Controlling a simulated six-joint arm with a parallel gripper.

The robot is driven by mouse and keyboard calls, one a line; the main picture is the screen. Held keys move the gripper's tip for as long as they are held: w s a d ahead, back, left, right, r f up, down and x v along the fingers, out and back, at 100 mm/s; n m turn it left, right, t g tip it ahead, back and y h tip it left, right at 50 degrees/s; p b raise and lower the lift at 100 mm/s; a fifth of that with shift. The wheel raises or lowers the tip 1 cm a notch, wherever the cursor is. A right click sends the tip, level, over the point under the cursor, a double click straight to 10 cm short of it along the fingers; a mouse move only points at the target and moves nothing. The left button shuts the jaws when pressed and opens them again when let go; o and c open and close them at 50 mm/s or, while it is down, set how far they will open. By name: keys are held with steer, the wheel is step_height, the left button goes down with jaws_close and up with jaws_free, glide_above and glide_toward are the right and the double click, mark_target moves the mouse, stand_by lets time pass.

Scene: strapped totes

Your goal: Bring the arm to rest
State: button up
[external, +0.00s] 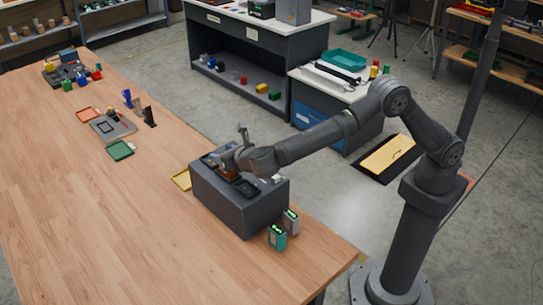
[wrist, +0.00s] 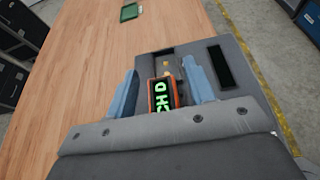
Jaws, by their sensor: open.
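My gripper (wrist: 165,98) is open, its two blue-grey fingers on either side of an orange-rimmed block with green lettering (wrist: 161,97). The block sits in a slot of a dark grey box, and I cannot tell whether the fingers touch it. In the external view my gripper (external: 232,165) is low over the top of the grey box (external: 238,205), hiding part of it. An empty dark slot (wrist: 219,67) shows to the right of the block in the wrist view.
A teal unit (external: 277,238) and a grey unit (external: 291,221) stand beside the box near the table's edge. A yellow tray (external: 181,180) lies behind it. A green tray (external: 120,150) and several small items lie farther left. The wooden table's front left is clear.

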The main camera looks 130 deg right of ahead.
step_height(320, 180, down, 2)
steer(key=shift+f, duration=0.1)
steer(key=v, duration=1.2)
steer(key=x, duration=1.1)
steer(key=shift+d, duration=0.4)
steer(key=shift+d+r, duration=0.1)
steer(key=shift+r, duration=0.35)
step_height(320, 180, up, 4)
steer(key=shift+f, duration=0.2)
steer(key=s+d+r, duration=0.5)
steer(key=s+r, duration=0.2)
steer(key=s, duration=0.3)
steer(key=w+a+f+n+t+y, duration=0.2)
steer(key=a+f, duration=0.4)
steer(key=a, duration=0.8)
steer(key=w+a+f+n+t+y, duration=0.2)
steer(key=a+f+n+t, duration=0.3)
steer(key=a, duration=0.9)
steer(key=w+a+f+n+t+y, duration=0.2)
steer(key=a+f, duration=0.4)
steer(key=a, duration=0.8)
steer(key=shift+w+f+n+t, duration=0.3)
steer(key=shift+w+n+t, duration=0.5)
steer(key=shift+n+t, duration=0.35)
